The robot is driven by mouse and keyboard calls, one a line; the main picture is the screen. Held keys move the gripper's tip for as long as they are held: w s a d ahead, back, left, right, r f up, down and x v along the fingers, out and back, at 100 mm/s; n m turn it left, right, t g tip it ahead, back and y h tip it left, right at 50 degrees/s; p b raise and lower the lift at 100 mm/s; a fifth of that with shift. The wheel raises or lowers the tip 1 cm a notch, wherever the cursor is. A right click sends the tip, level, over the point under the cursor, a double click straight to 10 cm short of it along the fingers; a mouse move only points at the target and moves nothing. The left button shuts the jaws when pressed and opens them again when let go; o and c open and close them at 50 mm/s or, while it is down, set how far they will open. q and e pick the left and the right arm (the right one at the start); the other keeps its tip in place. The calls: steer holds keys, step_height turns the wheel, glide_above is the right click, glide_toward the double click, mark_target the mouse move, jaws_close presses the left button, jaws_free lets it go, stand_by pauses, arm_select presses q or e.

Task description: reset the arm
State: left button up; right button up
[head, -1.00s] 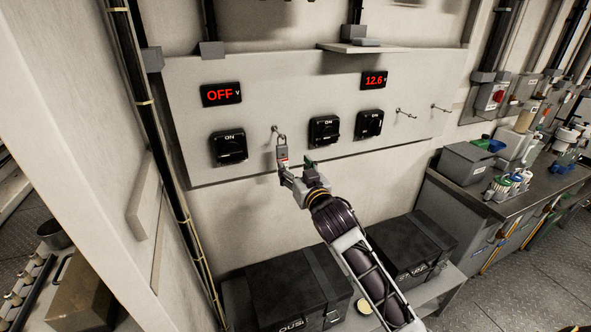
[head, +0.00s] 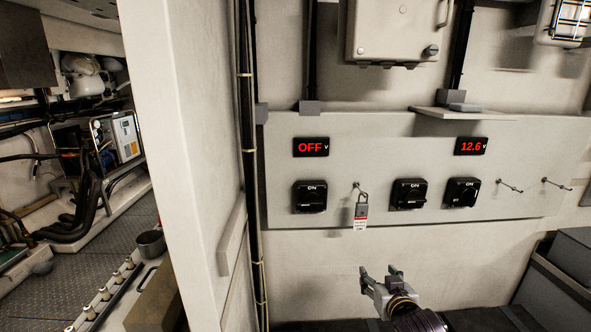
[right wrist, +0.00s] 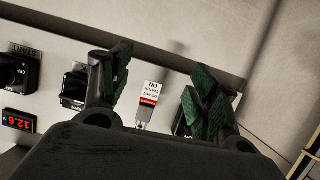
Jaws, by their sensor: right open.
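My right gripper (head: 380,274) is open and empty in the head view, below the wall panel (head: 285,210) and apart from it. In the right wrist view the two green-padded fingers of the right gripper (right wrist: 158,92) stand spread, with the tagged padlock (right wrist: 147,105) beyond and between them. In the head view the grey padlock (head: 361,209), with a red and white tag, hangs from a hook on the panel. My left gripper is not in view.
The panel carries three black rotary switches, one at the left (head: 310,197), an "OFF" display (head: 311,147) and a "12.6" display (head: 471,146). Two bare hooks stick out at the right. A metal box (head: 392,30) hangs above. A pale wall edge (head: 185,170) stands at the left.

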steer(key=s+f+n+g, duration=0.1)
steer(key=s+f+g, duration=0.4)
steer(key=s+f, duration=0.55)
steer(key=s+f+n+g, duration=0.1)
steer(key=s+f+g, duration=0.55)
steer(key=s, duration=0.75)
steer(key=s+f, duration=0.3)
steer(key=f, duration=3.2)
steer(key=s+d+f, duration=0.2)
steer(key=s+f, duration=0.8)
steer(key=s, duration=0.1)
steer(key=s+d+f+g, duration=0.1)
steer(key=s+d+f, duration=0.2)
steer(key=s+f, duration=0.6)
steer(key=shift+s+d+f, duration=0.2)
steer(key=shift+s+f, duration=0.15)
steer(key=shift+s, duration=0.7)
